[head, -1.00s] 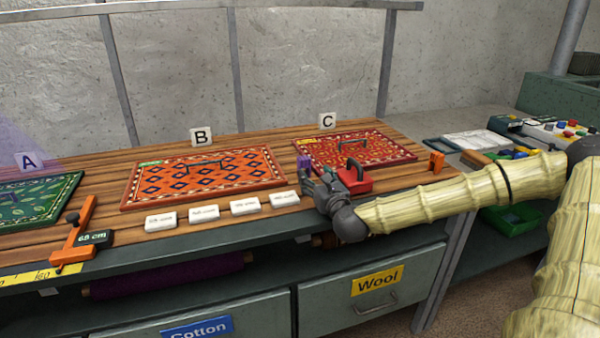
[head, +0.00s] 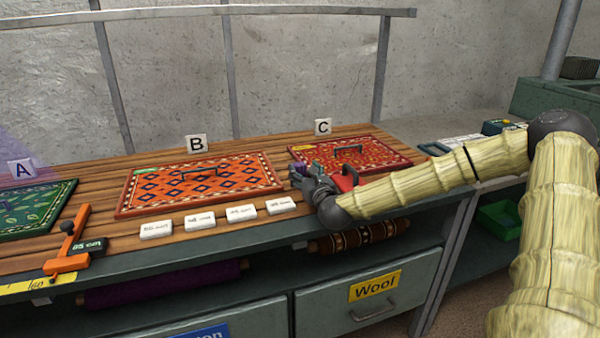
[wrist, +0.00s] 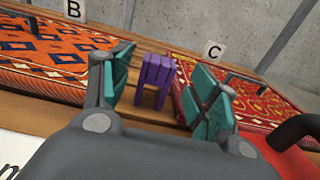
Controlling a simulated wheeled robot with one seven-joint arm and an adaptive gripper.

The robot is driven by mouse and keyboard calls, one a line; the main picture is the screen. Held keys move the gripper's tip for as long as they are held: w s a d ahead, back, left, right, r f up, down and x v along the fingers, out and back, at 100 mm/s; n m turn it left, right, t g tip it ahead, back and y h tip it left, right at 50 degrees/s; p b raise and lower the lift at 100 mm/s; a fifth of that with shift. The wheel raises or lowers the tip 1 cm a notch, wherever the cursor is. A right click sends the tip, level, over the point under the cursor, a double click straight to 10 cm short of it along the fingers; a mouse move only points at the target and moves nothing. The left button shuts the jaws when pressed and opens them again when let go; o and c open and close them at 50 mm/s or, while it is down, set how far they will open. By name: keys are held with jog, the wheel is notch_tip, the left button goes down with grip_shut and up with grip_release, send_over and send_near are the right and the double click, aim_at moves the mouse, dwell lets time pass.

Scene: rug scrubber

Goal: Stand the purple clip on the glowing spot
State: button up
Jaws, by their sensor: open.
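The purple clip (wrist: 155,80) stands upright on the wooden table between rug samples B and C. In the wrist view it shows between my open fingers, with a gap on either side; how deep it lies between them is hard to tell. In the head view, the clip (head: 301,167) is small and partly covered by my gripper (head: 305,175). My gripper (wrist: 163,85) is open, with teal pads, and holds nothing. A faint violet glow (head: 10,148) shows at the left edge around sign A; the spot it falls on cannot be made out.
A red block with a dark handle (wrist: 285,150) stands close on my gripper's right. Rug samples B (head: 200,184) and C (head: 375,158) flank the clip. White labels (head: 199,221) line the front; an orange gauge (head: 72,240) stands at left.

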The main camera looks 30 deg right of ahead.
aim_at(302, 168)
jog(key=shift+x, duration=2)
jog(key=shift+r, duration=0.1)
jog(key=shift+a, duration=0.1)
jog(key=c, duration=1)
